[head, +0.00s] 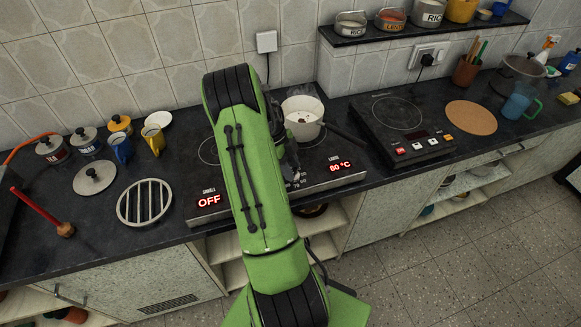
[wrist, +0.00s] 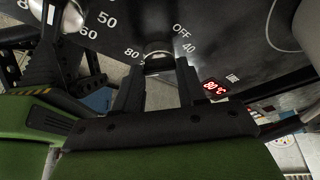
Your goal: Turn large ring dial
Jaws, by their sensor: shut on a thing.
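The hob (head: 325,178) is a dark plate with a front control strip. Its small display (head: 208,202) reads OFF and its large display (head: 341,167) reads about 80 °C; a lit display (wrist: 214,90) also shows in the wrist view. My gripper (wrist: 157,66) is shut on a ring dial (wrist: 157,54), whose pale rim shows between the two fingers. The numbers 80 and 40 and the word OFF surround it. A second metal dial (wrist: 72,20) with printed numbers is at the upper left.
A white pot (head: 302,117) stands on the hob, its dark handle reaching right. A second hob (head: 400,125) and cork mat (head: 470,117) lie to the right. A round metal rack (head: 145,202), lid (head: 95,177) and mugs (head: 121,148) stand left.

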